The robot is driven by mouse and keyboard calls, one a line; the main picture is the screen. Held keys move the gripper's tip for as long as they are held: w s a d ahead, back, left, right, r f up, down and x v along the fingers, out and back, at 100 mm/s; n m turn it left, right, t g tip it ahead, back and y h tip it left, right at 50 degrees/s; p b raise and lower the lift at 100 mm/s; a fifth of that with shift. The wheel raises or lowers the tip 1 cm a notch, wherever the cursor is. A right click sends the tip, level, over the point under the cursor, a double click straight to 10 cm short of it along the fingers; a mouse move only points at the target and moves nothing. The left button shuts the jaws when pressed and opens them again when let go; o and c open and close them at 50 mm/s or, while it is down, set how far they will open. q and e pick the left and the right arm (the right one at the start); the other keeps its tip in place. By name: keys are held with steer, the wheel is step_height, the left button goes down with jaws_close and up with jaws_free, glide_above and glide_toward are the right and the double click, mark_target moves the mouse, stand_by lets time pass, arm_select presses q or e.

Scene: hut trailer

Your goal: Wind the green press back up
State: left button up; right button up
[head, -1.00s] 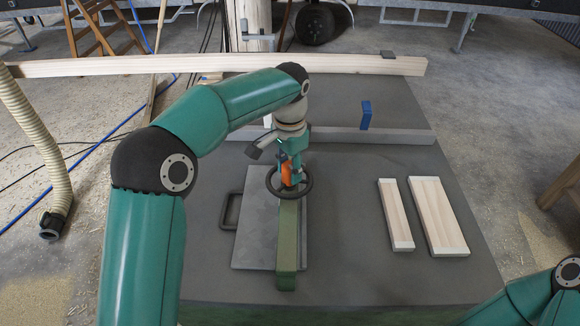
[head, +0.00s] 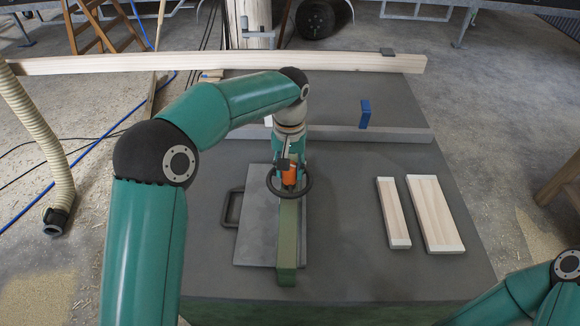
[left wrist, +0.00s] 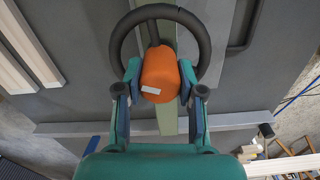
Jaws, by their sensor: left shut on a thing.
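The green press (head: 288,240) is a long green bar over a flat grey plate (head: 252,230), with a black handwheel (head: 269,190) at its far end. An orange grip (head: 289,176) stands at the wheel. My left gripper (head: 290,166) reaches down over the wheel and is shut on the orange grip. In the left wrist view the orange grip (left wrist: 160,80) sits between the two fingers (left wrist: 159,68), with the wheel rim (left wrist: 117,50) beyond it. The press's screw is hidden. My right gripper is out of view; only part of my right arm shows.
Two pale wood boards (head: 433,213) lie on the dark table (head: 345,230) to the right. A grey fence (head: 395,135) with a blue block (head: 365,113) crosses behind the press. A long plank (head: 345,63) lies farther back. A black loop handle (head: 230,207) adjoins the plate.

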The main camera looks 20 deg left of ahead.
arm_select(q)
steer(key=shift+r+n, duration=0.1)
steer(key=shift+n, duration=0.2)
steer(key=o, duration=1.1)
steer(key=shift+o, duration=0.2)
step_height(320, 180, up, 12)
stand_by(0.4)
